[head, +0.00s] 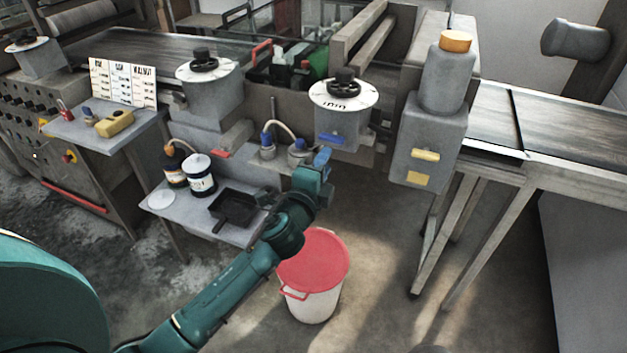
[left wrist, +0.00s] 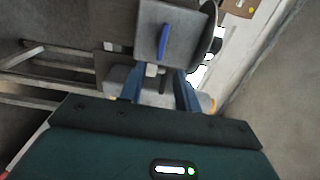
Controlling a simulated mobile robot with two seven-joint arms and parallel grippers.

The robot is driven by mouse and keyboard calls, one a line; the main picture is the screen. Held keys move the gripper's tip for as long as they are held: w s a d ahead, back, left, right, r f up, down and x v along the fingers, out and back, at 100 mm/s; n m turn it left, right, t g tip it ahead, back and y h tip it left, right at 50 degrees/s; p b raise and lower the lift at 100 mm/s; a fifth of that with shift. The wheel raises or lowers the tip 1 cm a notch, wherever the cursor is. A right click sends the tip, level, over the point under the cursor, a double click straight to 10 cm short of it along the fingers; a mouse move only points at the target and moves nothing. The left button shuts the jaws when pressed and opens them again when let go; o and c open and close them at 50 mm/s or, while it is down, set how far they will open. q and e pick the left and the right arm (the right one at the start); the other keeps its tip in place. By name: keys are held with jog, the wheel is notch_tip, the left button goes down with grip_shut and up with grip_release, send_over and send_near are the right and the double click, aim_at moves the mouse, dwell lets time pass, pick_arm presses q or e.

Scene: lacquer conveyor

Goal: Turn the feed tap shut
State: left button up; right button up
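A blue lever (head: 331,138) lies across the front of a grey box under a round white dial (head: 343,94). I take it for a tap handle; the frames do not show which lever is the feed tap. A blue lever also shows in the left wrist view (left wrist: 163,42), on a grey block. My left gripper (head: 322,158) is just below the blue lever in the head view. Contact cannot be told. My right gripper is not in view.
Similar units have a red lever (head: 222,153) and a yellow lever (head: 425,155). A side shelf (head: 171,213) holds jars and a black tray (head: 234,209). A red-lidded white bucket (head: 313,265) stands on the floor below. Open floor lies right of it.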

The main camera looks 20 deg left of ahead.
pick_arm(q)
jog(key=s, duration=0.6)
jog(key=shift+a, duration=0.15)
